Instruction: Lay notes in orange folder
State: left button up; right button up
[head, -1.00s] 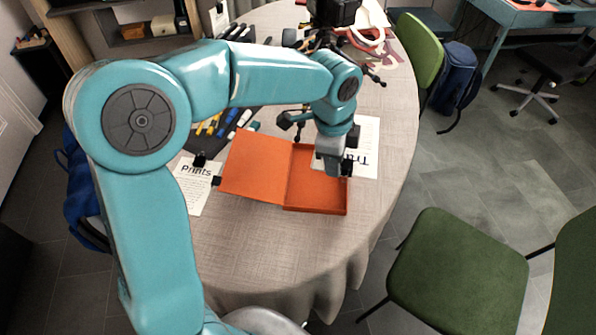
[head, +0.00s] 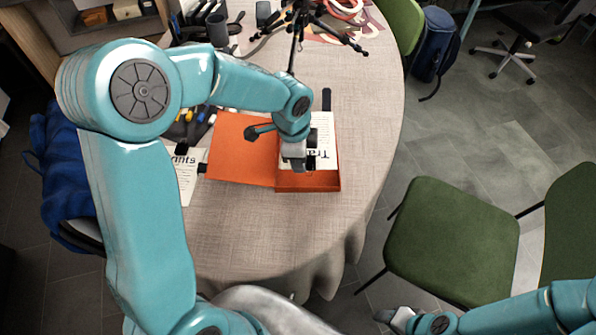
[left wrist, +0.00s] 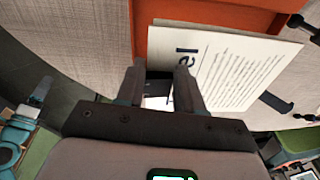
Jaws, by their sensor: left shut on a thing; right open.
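The notes, a white printed sheet (head: 323,133) with large lettering beginning "Tra", lie over the right half of the open orange folder (head: 240,152). My left gripper (head: 297,165) is shut on the sheet near its left edge. The left wrist view shows the sheet (left wrist: 235,72) running from the fingers (left wrist: 160,78) across part of the folder (left wrist: 148,42). I cannot tell whether the sheet touches the folder floor. The folder's tray has low front and right walls. My right gripper (head: 388,316) is open and off the table, low at the right.
Another printed sheet (head: 188,178) lies left of the folder. A black bar (head: 326,99) is behind it. A black tripod (head: 298,35), cup and tools stand at the back. The cloth in front is clear. A green chair (head: 450,235) is right of the table.

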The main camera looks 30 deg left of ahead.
aim_at(300, 179)
pick_arm(q)
notch_tip(300, 179, down, 7)
jog(key=shift+a+r+b, duration=0.1)
jog(key=shift+b, duration=0.25)
jog(key=shift+s+r, duration=0.1)
jog(key=o, duration=1)
jog(key=shift+f, duration=0.2)
jog(key=shift+o, duration=0.2)
jog(key=shift+r, duration=0.15)
jog(key=r, duration=0.4)
jog(key=s+r+p, duration=0.1)
jog(key=r, duration=0.7)
jog(key=shift+s+a, duration=0.2)
jog(key=shift+s, duration=0.05)
